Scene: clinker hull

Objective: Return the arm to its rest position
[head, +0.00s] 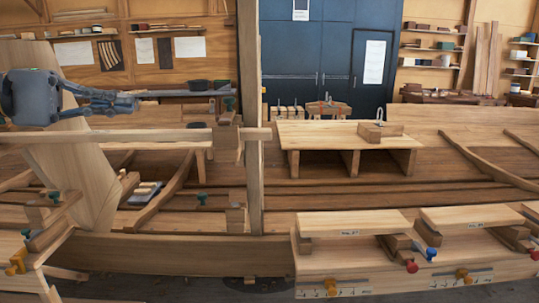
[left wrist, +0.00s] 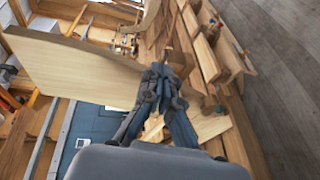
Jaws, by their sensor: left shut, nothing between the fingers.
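My left gripper (head: 132,103) comes in from the left in the head view, held level, its fingers shut and empty. It is in front of a tall, tilted pale plank (head: 82,165). Above a horizontal wooden beam (head: 100,136), the fingers point right. In the left wrist view, the left gripper (left wrist: 165,72) shows with its fingers together, and a broad pale board (left wrist: 70,65) lies beside and behind it. I cannot tell whether the gripper touches any wood. My right gripper is in neither view.
An upright post (head: 248,120) stands right of the gripper. A low wooden bench (head: 340,135) sits inside the hull. Boards with red and blue knobs (head: 411,267) are at the front right. Blue doors (head: 330,60) and shelves (head: 432,48) are at the back.

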